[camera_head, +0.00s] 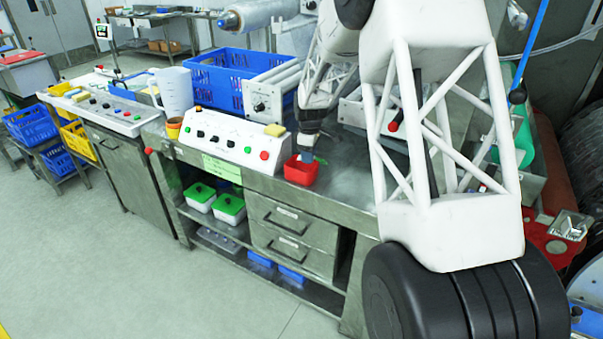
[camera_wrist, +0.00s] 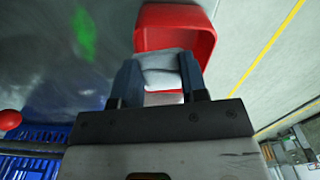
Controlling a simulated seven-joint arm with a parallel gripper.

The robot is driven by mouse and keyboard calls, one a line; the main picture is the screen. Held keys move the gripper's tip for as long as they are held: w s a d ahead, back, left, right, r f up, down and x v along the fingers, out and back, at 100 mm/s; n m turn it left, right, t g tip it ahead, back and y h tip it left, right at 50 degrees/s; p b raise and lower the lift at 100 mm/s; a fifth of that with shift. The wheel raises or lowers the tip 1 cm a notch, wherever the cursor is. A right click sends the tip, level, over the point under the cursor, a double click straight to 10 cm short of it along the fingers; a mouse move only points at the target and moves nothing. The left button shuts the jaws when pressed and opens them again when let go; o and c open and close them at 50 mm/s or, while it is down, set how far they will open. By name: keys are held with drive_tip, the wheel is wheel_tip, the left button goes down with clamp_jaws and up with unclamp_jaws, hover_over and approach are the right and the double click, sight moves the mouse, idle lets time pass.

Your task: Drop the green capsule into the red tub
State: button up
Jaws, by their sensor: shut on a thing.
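The red tub (camera_head: 301,171) stands on the steel bench near its front edge, to the right of the white control panel. It also shows at the top of the wrist view (camera_wrist: 207,38). My gripper (camera_head: 307,155) points down at the tub, its tips low over or inside the opening; exact depth is unclear. In the wrist view my gripper's dark fingers (camera_wrist: 159,64) are shut on a pale grey-white thing (camera_wrist: 162,77). No green shows on it, so I cannot tell whether it is the green capsule. No separate green capsule is clearly visible.
A white control panel (camera_head: 235,140) with knobs and a yellow block lies left of the tub. A blue crate (camera_head: 222,80) is behind it. A blurry green patch (camera_wrist: 85,35), perhaps a reflection, shows on the bench. Bare steel lies right of the tub.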

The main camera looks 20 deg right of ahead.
drive_tip(key=shift+f, duration=0.6)
drive_tip(key=o, duration=1)
drive_tip(key=shift+c, duration=0.2)
drive_tip(key=shift+r, duration=3.9)
